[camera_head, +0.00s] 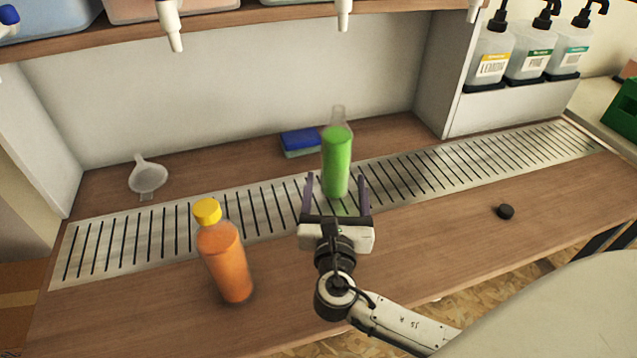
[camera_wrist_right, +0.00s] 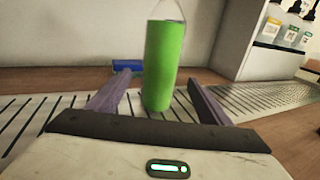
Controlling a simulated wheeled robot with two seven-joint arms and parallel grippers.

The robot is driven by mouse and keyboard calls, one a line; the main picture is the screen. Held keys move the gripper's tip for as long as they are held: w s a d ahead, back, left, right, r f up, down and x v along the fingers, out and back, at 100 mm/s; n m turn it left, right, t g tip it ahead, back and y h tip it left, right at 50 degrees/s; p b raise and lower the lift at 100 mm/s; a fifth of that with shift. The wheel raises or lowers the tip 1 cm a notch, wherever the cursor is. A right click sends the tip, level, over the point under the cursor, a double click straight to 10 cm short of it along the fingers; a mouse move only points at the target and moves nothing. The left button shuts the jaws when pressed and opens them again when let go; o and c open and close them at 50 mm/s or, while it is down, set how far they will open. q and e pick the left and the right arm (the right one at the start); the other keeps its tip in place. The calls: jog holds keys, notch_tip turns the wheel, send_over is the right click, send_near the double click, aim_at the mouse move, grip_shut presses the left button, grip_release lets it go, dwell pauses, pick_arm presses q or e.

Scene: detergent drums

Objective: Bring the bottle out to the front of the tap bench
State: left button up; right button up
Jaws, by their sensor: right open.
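A clear bottle with green liquid (camera_head: 337,163) stands upright on the metal drip grate (camera_head: 415,173) of the tap bench (camera_head: 400,238). It has no cap that I can see. My right gripper (camera_head: 336,190) is open, with one finger on each side of the green bottle's lower part. In the right wrist view the green bottle (camera_wrist_right: 164,65) stands between and just beyond the fingertips, with gaps on both sides. An orange bottle with a yellow cap (camera_head: 226,258) stands at the front left of the bench. My left gripper is not in view.
A funnel (camera_head: 147,177) lies at the back left. A blue and green sponge (camera_head: 300,143) lies behind the grate. A black cap (camera_head: 505,211) lies at the front right. Taps (camera_head: 170,25) hang from the shelf above. Pump bottles (camera_head: 490,55) stand at right.

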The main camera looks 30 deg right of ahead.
aim_at(336, 176)
jog(key=x, duration=0.4)
jog(key=shift+w+r, duration=0.1)
jog(key=shift+r, duration=0.05)
jog(key=x, duration=0.5)
jog(key=shift+b, duration=0.3)
jog(key=shift+w+d, duration=0.3)
jog(key=shift+w, duration=0.05)
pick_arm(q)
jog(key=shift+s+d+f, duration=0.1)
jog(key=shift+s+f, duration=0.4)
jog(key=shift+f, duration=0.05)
